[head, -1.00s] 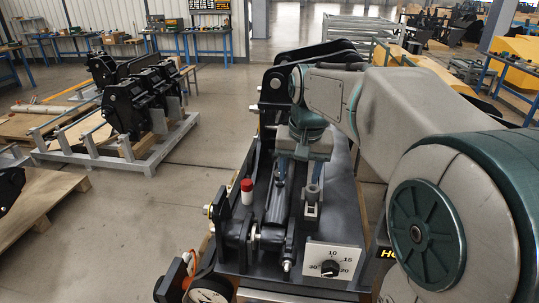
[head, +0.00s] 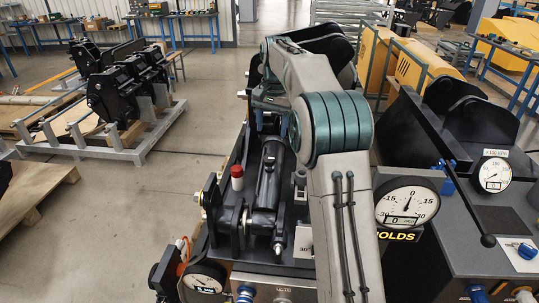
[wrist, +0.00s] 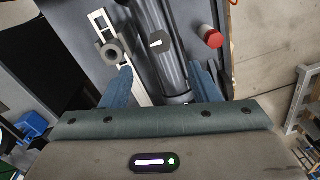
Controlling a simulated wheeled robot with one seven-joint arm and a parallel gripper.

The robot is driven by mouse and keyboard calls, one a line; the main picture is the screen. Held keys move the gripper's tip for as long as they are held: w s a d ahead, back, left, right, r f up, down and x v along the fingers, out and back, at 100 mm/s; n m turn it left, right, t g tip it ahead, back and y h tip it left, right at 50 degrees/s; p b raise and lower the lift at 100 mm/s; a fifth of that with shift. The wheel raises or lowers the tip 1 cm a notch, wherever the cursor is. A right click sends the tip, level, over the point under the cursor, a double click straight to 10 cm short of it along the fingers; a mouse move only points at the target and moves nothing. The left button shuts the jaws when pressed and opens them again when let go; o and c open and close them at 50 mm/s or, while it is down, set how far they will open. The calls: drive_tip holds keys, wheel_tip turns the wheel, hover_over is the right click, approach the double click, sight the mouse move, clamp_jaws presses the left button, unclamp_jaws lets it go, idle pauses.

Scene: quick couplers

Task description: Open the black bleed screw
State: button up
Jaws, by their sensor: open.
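My gripper (wrist: 163,84) shows in the wrist view as two blue fingers, open and apart, with nothing held between them. A dark cylinder (wrist: 170,62) runs between and beyond the fingers. On it is a small black piece with a white mark (wrist: 156,42), which may be the black bleed screw; I cannot tell for sure.
A grey ring-topped fitting (wrist: 112,53) is near the left finger. A large gauge (head: 407,204) and a second panel stand at right.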

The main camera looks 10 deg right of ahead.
sight(269, 158)
drive_tip(key=f, duration=1)
drive_tip(key=shift+w+a+f, duration=0.2)
drive_tip(key=shift+a, duration=0.1)
drive_tip(key=c, duration=1)
